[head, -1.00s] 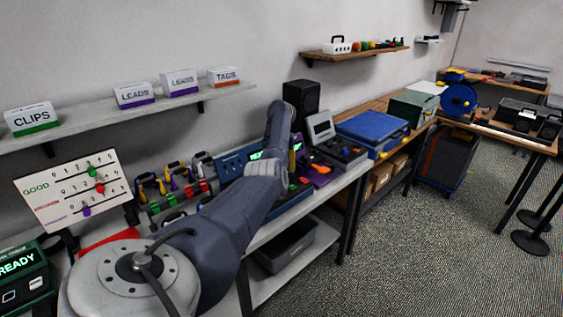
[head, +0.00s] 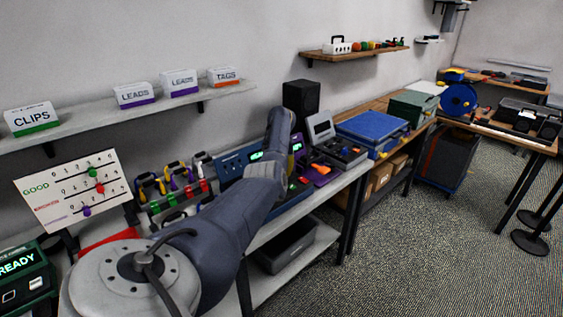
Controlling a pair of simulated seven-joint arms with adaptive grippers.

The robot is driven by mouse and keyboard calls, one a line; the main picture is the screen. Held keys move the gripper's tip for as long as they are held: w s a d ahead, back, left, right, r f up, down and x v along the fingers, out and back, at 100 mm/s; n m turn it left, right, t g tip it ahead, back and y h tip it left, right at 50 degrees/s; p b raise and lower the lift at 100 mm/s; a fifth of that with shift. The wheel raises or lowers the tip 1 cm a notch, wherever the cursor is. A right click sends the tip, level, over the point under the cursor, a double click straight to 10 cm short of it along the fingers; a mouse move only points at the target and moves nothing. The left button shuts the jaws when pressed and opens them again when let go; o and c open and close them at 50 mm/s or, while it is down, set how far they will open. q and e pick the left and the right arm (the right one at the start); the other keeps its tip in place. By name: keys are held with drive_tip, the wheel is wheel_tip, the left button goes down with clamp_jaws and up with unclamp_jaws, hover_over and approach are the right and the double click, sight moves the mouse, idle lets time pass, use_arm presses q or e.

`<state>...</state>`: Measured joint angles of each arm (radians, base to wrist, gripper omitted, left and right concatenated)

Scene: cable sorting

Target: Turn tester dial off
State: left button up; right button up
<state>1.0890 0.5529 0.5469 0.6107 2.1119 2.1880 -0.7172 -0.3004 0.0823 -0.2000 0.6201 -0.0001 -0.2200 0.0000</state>
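A blue tester-like unit (head: 232,166) stands on the bench behind my arm, with a green lit display (head: 256,156) beside the arm. More of its panel (head: 288,213) shows right of the arm. I cannot make out its dial, which may be hidden behind my arm. One arm of mine rises from the lower left and bends over the unit. Its gripper is hidden behind the arm links, so I cannot see its fingers. My other gripper is out of the picture.
Colored clips and leads (head: 175,180) stand left of the unit, near a whiteboard (head: 73,190). A purple device (head: 318,172) and a grey-topped box (head: 341,153) stand to the right. A shelf (head: 150,110) with labelled boxes hangs above. A black bin (head: 283,250) sits below the bench.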

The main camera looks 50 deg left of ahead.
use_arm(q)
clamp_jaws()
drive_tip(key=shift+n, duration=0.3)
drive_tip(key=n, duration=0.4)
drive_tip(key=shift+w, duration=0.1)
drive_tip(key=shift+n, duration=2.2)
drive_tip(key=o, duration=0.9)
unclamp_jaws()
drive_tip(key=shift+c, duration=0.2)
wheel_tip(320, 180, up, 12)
